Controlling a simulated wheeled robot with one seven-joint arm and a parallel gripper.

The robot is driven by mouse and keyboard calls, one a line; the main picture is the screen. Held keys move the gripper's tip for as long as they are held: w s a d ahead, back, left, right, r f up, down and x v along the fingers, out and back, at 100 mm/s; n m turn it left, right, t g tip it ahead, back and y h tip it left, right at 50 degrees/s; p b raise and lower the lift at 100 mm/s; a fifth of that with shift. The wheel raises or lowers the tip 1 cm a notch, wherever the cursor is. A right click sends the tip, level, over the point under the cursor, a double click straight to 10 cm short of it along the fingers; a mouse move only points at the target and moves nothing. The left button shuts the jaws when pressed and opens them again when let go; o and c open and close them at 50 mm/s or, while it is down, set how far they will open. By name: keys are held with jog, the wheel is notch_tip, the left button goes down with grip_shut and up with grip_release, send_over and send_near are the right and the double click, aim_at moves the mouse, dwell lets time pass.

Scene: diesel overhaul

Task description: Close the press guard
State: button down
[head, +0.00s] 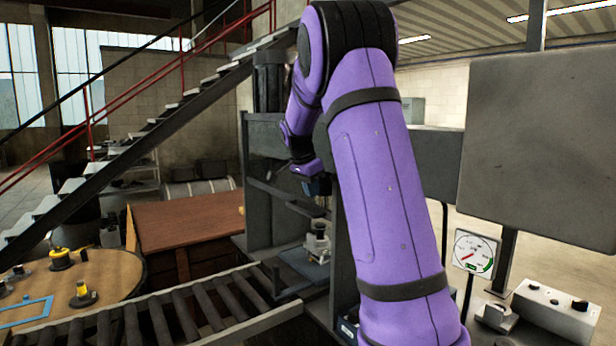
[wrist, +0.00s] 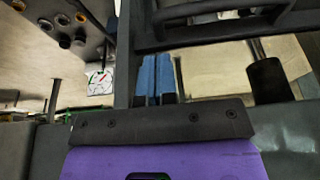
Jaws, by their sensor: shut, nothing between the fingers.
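The press (head: 257,180) is a dark grey upright frame in the middle of the head view, with a cylinder on top. A dark barred frame, which looks like its guard (head: 275,192), spans the press opening. My purple arm hides the press's right part. My gripper (head: 318,188) is at the press opening, small and partly hidden by my arm. In the wrist view my gripper's blue fingers (wrist: 158,72) are together and empty. Dark bars, apparently of the guard (wrist: 225,14), cross just beyond the fingertips; I cannot tell whether they touch.
A roller conveyor (head: 170,322) runs in front of the press. A round wooden table (head: 105,268) with small parts stands at left. A gauge (head: 474,253), a grey panel (head: 540,140) and a control box (head: 555,312) are at right. Stairs rise behind.

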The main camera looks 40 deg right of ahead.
aim_at(313, 216)
jog(key=x, duration=0.3)
jog(key=a+x, duration=0.1)
jog(key=x, duration=0.1)
jog(key=shift+w+d+f, duration=0.1)
jog(key=shift+w+f, duration=0.05)
jog(key=shift+f, duration=0.2)
jog(key=shift+f, duration=0.1)
notch_tip(313, 216, down, 31)
jog(key=shift+s+a, duration=0.2)
dwell(0.3)
jog(key=shift+r, duration=0.25)
